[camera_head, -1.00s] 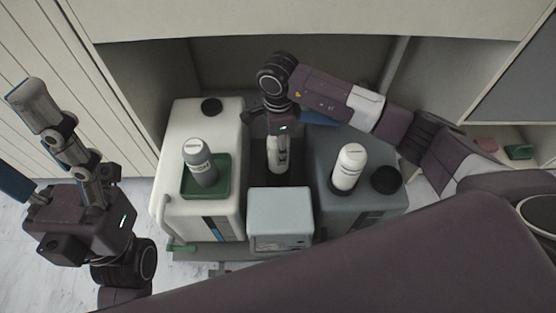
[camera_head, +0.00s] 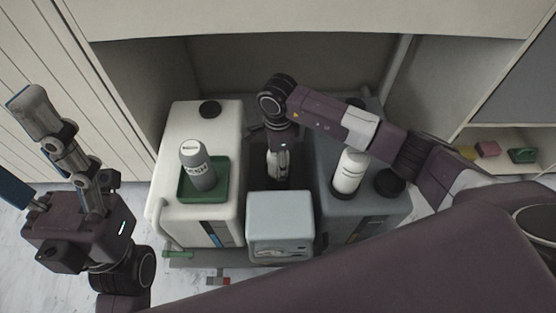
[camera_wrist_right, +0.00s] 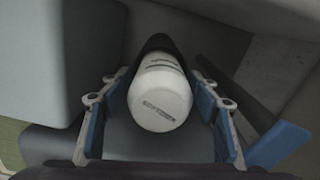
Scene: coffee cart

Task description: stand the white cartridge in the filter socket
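A white cartridge (camera_wrist_right: 160,98) with dark lettering is between the fingers of my right gripper (camera_wrist_right: 162,105) in the right wrist view. The blue pads are on both sides of it, with narrow gaps seeming to show. A dark round part lies behind its far end; I cannot tell whether that is the filter socket. In the head view this cartridge (camera_head: 273,166) is partly hidden under my right gripper (camera_head: 280,155), between the two tanks. Another white bottle (camera_head: 349,172) stands on the dark tank. My left gripper (camera_head: 32,108) is raised at the far left, away from everything.
A white tank (camera_head: 222,125) at left carries a green tray (camera_head: 222,188) with a grey bottle (camera_head: 198,167). A dark grey tank (camera_head: 335,208) is at right. A pale box (camera_head: 280,217) stands in front between them. Cabinet walls enclose the back and sides.

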